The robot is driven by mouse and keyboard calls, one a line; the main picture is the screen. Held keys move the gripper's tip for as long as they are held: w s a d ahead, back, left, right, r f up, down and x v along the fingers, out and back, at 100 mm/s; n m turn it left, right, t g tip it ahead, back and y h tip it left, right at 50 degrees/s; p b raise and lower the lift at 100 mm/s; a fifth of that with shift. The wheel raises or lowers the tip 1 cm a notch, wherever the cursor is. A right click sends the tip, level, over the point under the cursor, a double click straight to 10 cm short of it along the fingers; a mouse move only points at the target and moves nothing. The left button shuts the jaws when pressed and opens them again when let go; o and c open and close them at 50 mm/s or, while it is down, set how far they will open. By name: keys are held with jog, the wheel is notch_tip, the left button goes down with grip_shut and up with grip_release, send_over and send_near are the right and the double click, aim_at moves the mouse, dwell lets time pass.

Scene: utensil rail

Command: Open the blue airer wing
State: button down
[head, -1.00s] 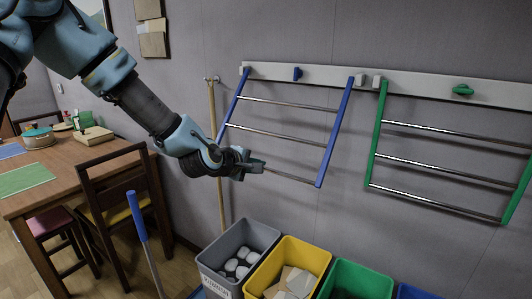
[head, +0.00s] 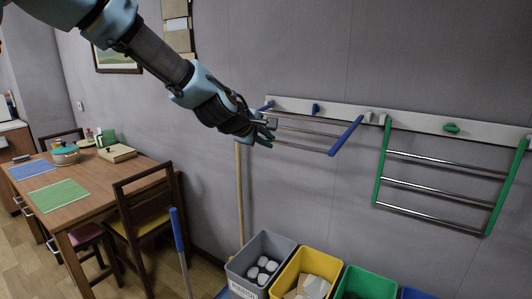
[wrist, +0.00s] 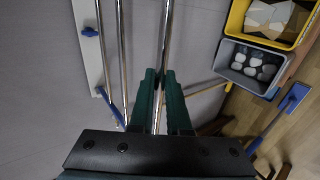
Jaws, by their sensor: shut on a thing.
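The blue airer wing (head: 346,136) hangs from the pale wall rail (head: 415,122) and is swung up and away from the wall, close to level, with its metal bars between blue side arms. My gripper (head: 268,131) is at the left part of its outer bar. In the wrist view, the gripper's dark green fingers (wrist: 161,88) are shut around that outer bar (wrist: 164,40). The wing's other bars run alongside to the left. A blue knob (head: 315,109) sits on the rail above the wing; it also shows in the wrist view (wrist: 90,32). The wing's left arm is partly hidden by my gripper.
A green wing (head: 378,175) hangs down against the wall at right. Below stand grey (head: 241,262), yellow (head: 293,270), green (head: 362,283) and blue bins. A blue-handled pole (head: 177,228), a chair (head: 147,185) and a table (head: 50,214) stand at left.

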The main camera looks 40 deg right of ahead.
jog(key=shift+r, duration=1.25)
jog(key=c, duration=0.9)
grip_release()
jog(key=shift+d+f, duration=0.1)
jog(key=shift+b+v, duration=0.95)
jog(key=shift+v, duration=4.45)
